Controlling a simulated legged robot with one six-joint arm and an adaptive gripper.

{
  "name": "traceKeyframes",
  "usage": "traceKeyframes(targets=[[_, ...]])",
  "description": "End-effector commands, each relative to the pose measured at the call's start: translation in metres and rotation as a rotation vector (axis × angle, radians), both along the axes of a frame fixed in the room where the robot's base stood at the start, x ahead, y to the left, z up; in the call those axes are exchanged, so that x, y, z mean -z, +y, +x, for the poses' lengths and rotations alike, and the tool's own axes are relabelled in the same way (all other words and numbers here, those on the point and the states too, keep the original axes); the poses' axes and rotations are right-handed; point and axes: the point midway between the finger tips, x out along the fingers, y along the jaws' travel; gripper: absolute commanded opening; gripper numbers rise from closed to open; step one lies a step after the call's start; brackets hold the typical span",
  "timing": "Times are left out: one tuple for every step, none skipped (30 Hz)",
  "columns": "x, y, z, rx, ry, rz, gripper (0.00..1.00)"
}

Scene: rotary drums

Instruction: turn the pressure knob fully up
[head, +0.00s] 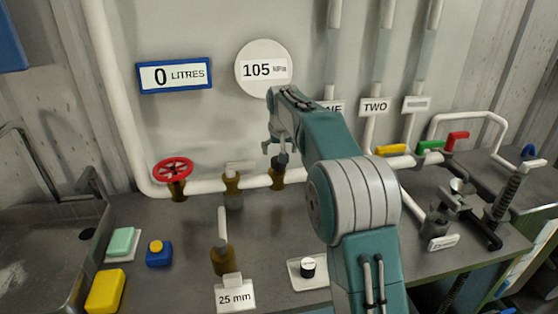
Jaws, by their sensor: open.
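A dark knob (280,161) sits on top of a brass fitting (277,180) on the white horizontal pipe, below a round gauge (264,69) reading 105 kPa. The picture does not say for sure that this is the pressure knob. My gripper (276,148) is open and points down just above the dark knob; I cannot tell whether it touches it. My arm comes up from the lower right and hides part of the pipe and wall. Another black knob (308,267) with a light top stands on a white plate on the bench, left of my arm.
A red handwheel (173,169) and a second brass valve (232,184) stand left along the pipe. A sign (175,75) reads 0 LITRES. Yellow (390,150), green (429,146) and red (456,140) handles lie right of my arm. A sink (40,235) is at left.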

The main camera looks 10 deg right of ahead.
Motion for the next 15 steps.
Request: traceKeyframes(targets=[[0.010, 0.000, 0.003, 0.000, 0.002, 0.000, 1.00], [0.014, -0.001, 0.006, 0.000, 0.002, 0.000, 1.00], [0.021, -0.001, 0.008, 0.000, 0.003, 0.000, 1.00], [0.025, -0.001, 0.009, 0.000, 0.003, 0.000, 1.00], [0.028, -0.001, 0.011, 0.000, 0.001, 0.000, 1.00], [0.032, -0.001, 0.013, 0.000, 0.001, 0.000, 1.00], [0.035, -0.001, 0.014, 0.000, 0.001, 0.000, 1.00], [0.038, -0.001, 0.015, 0.000, 0.001, 0.000, 1.00], [0.040, -0.001, 0.016, 0.000, 0.001, 0.000, 1.00], [0.041, -0.002, 0.017, 0.000, 0.000, 0.000, 1.00], [0.042, -0.002, 0.017, 0.000, -0.001, 0.000, 1.00], [0.043, -0.002, 0.018, 0.000, -0.001, 0.000, 1.00], [0.043, -0.002, 0.018, 0.000, -0.002, 0.000, 1.00], [0.043, -0.002, 0.018, 0.000, -0.002, 0.000, 1.00], [0.043, -0.002, 0.018, 0.000, -0.002, 0.000, 1.00]])
